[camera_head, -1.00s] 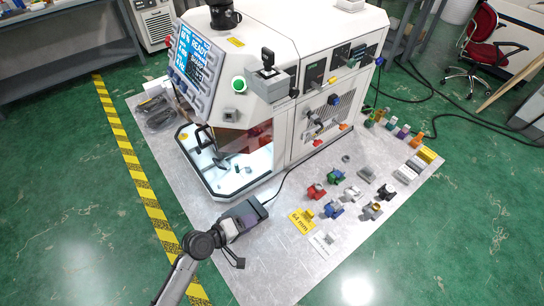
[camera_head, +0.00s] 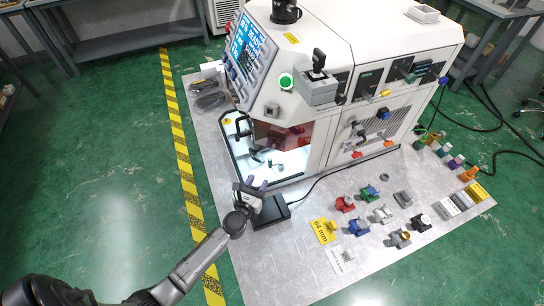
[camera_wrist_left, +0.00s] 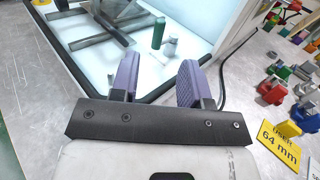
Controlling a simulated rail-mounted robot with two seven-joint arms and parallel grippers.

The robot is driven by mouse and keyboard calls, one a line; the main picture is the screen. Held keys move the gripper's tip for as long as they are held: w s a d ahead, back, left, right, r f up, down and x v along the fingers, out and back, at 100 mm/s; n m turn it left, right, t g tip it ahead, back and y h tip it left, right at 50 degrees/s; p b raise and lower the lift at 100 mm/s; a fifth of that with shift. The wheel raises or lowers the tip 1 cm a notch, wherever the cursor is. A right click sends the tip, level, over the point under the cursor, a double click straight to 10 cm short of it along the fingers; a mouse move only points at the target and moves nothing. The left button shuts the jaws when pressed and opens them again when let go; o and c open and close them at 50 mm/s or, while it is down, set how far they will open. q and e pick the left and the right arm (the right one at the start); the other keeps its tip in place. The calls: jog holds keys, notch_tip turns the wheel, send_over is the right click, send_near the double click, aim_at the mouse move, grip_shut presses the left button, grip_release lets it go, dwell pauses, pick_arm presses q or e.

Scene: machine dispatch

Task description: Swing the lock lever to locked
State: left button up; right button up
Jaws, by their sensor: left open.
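The white machine (camera_head: 345,40) stands on a metal-topped table. A black upright lever (camera_head: 318,62) rises from a grey box (camera_head: 318,92) on its front corner. Its side panel also carries small handles with coloured knobs, among them a red knob (camera_head: 357,155). I cannot tell which of these is the lock lever. My left gripper (camera_head: 257,185) is open and empty, low in front of the machine's lit bay (camera_head: 285,163). In the left wrist view its purple-padded fingers (camera_wrist_left: 157,82) are apart and point at the bay. The right gripper is out of view.
A black pad (camera_head: 272,212) with a cable lies beside my left gripper. Several coloured parts (camera_head: 345,204) and a yellow 64 mm card (camera_head: 324,230) lie to the right. A green cylinder (camera_wrist_left: 158,33) stands in the bay. The table's front left is clear.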

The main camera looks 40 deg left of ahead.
aim_at(269, 161)
pick_arm(q)
jog(key=b+x, duration=0.1)
jog(key=x, duration=1)
jog(key=shift+w+b, duration=0.1)
jog(key=shift+b, duration=0.2)
jog(key=shift+w+a, duration=0.2)
jog(key=shift+w, duration=0.45)
grip_shut()
